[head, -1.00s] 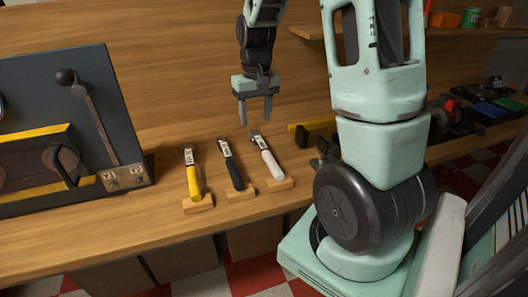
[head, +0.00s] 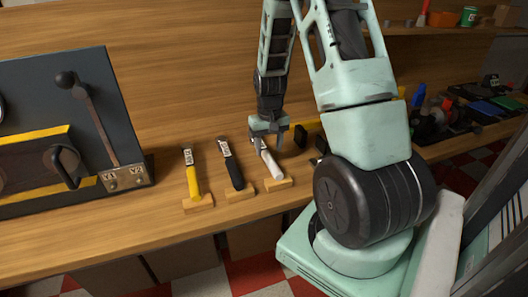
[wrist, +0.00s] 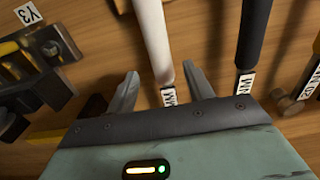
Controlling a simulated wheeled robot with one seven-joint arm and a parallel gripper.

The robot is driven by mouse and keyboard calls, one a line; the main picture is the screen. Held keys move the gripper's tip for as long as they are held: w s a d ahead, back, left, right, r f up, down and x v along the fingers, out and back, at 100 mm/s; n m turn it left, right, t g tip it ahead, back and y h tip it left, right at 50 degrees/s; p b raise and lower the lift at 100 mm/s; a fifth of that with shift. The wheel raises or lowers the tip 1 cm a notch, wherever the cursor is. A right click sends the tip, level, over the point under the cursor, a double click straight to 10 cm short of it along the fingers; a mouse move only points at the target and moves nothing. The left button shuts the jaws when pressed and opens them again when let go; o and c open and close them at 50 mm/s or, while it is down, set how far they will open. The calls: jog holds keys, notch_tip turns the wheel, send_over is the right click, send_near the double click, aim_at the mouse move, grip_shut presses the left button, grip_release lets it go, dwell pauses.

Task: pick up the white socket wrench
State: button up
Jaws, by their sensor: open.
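The white socket wrench (head: 271,164) lies on the bench as the rightmost of three wrenches, its near end at a small wooden block (head: 279,185). My gripper (head: 267,146) is over its far part, near the label. In the wrist view, my gripper (wrist: 160,70) is open, with one finger on each side of the wrench (wrist: 153,38) in the picture. The label end shows between the fingers and the head end is hidden by my gripper body. I cannot tell whether the fingers touch the wrench or how high they are above the bench.
A black-handled wrench (head: 233,170) and a yellow-handled wrench (head: 193,182) lie to the left on similar blocks. A dark panel with a lever (head: 95,120) stands at the far left. Dark items with a yellow bar (head: 312,127) lie just right of my gripper. Bare bench lies behind the wrenches.

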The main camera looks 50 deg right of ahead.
aim_at(267, 154)
jog(key=shift+w+f+p, duration=0.15)
jog(key=shift+f+p, duration=0.1)
jog(key=shift+f, duration=1.05)
jog(key=shift+w+f+p, duration=0.15)
jog(key=shift+f+p, duration=0.05)
jog(key=shift+f, duration=1.05)
grip_shut()
